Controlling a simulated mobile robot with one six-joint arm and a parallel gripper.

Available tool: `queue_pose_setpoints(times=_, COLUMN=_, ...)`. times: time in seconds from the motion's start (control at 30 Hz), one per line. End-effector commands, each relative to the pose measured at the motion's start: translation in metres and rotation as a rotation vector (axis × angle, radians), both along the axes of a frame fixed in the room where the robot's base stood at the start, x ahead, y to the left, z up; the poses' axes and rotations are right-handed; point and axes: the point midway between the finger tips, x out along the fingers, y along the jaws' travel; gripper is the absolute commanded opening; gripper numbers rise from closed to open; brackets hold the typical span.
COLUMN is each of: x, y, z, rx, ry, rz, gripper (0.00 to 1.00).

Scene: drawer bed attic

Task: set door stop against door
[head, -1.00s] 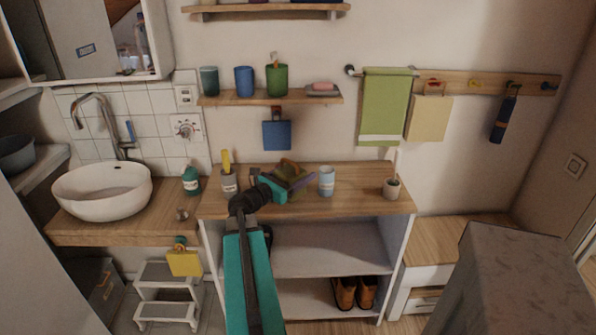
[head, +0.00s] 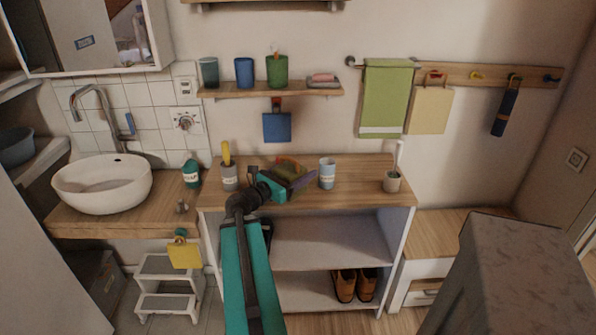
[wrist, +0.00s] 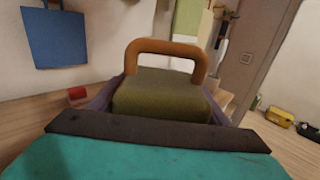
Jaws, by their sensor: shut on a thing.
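An olive-green block with an orange-brown loop handle, which looks like the door stop (wrist: 160,97), sits between my gripper's purple fingers in the wrist view. In the head view the door stop (head: 288,166) is small and partly hidden. My gripper (head: 298,179) is shut on it, over the wooden top of the shelf unit (head: 355,195). I cannot tell from these views whether the block touches that top. A grey-brown upright panel, possibly the door (wrist: 240,68), shows at the right in the wrist view.
A grey cup with a yellow item (head: 229,178) stands left of my gripper. A pale blue cup (head: 327,174) stands close on its right, and a small pot (head: 391,182) farther right. A grey block (head: 520,265) fills the lower right. A step stool (head: 168,285) stands lower left.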

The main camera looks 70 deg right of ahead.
Motion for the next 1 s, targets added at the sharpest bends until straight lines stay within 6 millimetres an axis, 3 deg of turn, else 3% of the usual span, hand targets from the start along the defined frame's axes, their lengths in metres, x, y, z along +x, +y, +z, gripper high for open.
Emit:
queue_pose_setpoints(times=0.63, x=0.005, y=0.002, z=0.002, rx=-0.003, ry=0.003, rz=0.007, gripper=0.09)
queue_pose_setpoints(times=0.83, x=0.026, y=0.010, z=0.000, rx=-0.003, ry=0.001, rz=0.035, gripper=0.09)
queue_pose_setpoints(times=1.0, x=0.056, y=0.023, z=-0.002, rx=-0.002, ry=0.001, rz=0.075, gripper=0.09)
